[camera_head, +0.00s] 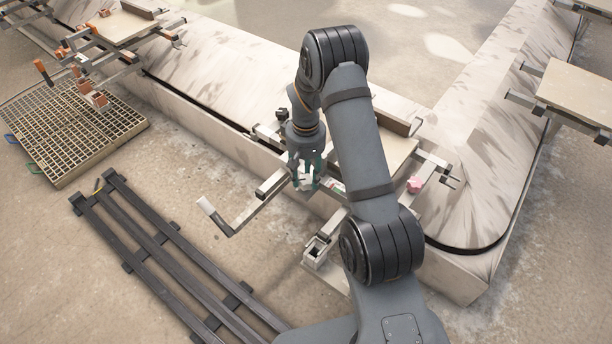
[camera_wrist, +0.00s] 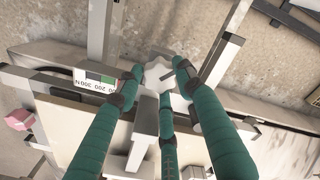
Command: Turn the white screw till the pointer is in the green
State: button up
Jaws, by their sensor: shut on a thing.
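The white screw (camera_wrist: 158,74) is a lobed knob between my fingertips in the wrist view. My gripper (camera_wrist: 157,84) has three green fingers with dark tips, closed around the screw from several sides. In the head view my gripper (camera_head: 305,172) points down at the near side of the clamp frame, and the screw cannot be told apart there. A scale plate (camera_wrist: 94,81) with printed numbers, seen upside down, lies left of the screw. I cannot make out where the pointer stands; a finger partly covers that end of the plate.
A pink knob (camera_head: 414,185) sits on the frame's right side. A crank arm with a pale handle (camera_head: 212,212) sticks out at the left. Black rails (camera_head: 165,240) and a floor grating (camera_head: 70,125) lie to the left. The carousel (camera_head: 200,60) runs behind the frame.

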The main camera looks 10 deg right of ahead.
aim_at(306, 179)
jog(key=shift+w+a, duration=0.1)
jog(key=shift+w, duration=0.05)
jog(key=o, duration=1.1)
jog(key=shift+o, duration=0.2)
notch_tip(306, 179, up, 12)
notch_tip(306, 179, down, 12)
jog(key=shift+f, duration=0.1)
dwell(0.6)
